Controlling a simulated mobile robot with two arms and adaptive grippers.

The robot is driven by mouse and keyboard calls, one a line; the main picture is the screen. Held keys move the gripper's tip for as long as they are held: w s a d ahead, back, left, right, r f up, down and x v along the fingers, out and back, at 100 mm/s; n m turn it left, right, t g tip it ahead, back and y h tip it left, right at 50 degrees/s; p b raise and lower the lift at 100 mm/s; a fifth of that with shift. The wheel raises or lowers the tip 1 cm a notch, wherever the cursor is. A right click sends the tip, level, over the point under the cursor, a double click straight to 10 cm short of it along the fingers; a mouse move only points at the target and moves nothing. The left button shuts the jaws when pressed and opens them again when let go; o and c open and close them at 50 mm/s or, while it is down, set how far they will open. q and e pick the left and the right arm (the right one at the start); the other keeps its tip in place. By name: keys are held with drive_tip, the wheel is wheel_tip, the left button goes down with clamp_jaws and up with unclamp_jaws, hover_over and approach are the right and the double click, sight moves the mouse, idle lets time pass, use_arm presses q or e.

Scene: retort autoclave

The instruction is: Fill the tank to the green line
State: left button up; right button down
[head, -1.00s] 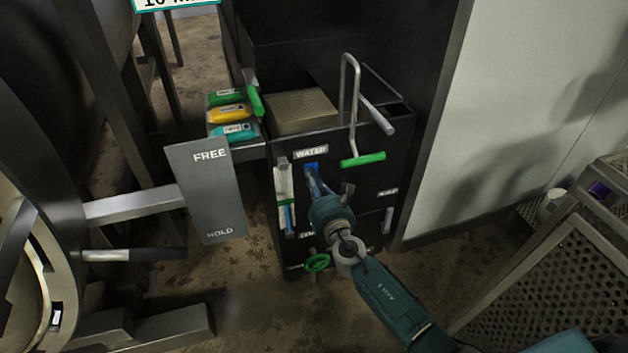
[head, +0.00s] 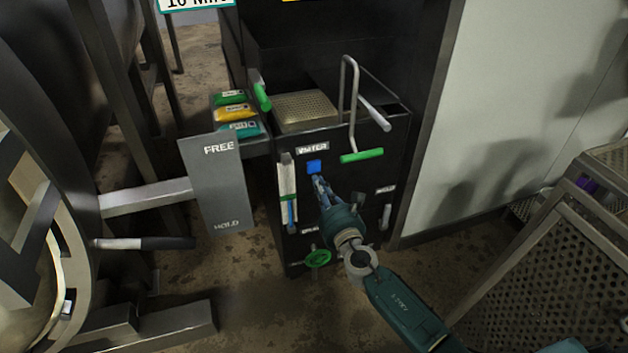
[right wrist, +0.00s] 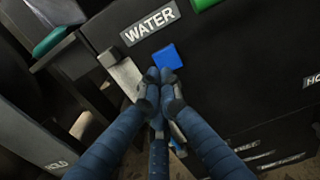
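A black cabinet carries a WATER label (head: 312,147) with a square blue button (head: 314,166) below it. The button also shows in the right wrist view (right wrist: 167,57). My right gripper (head: 319,180) is just below the button, its fingers drawn together and holding nothing; its tips (right wrist: 160,88) look apart from the button. Left of it is an upright pale level gauge (head: 287,175) with a green line (head: 288,197) and a blue column (head: 292,215) in its lower part. I cannot tell exactly how the blue top meets the line. My left gripper is out of view.
A FREE/HOLD plate (head: 218,185) stands at the left. Green, yellow and teal buttons (head: 236,112) sit on a side shelf. A green-handled lever (head: 362,155) hangs right of the button; a green handwheel (head: 318,258) is low. A perforated metal frame (head: 560,240) is at the right.

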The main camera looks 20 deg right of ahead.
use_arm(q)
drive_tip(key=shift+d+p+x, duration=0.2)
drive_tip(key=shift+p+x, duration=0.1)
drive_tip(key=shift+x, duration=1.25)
use_arm(e)
drive_tip(key=s, duration=0.7)
drive_tip(key=shift+s+d+f, duration=0.35)
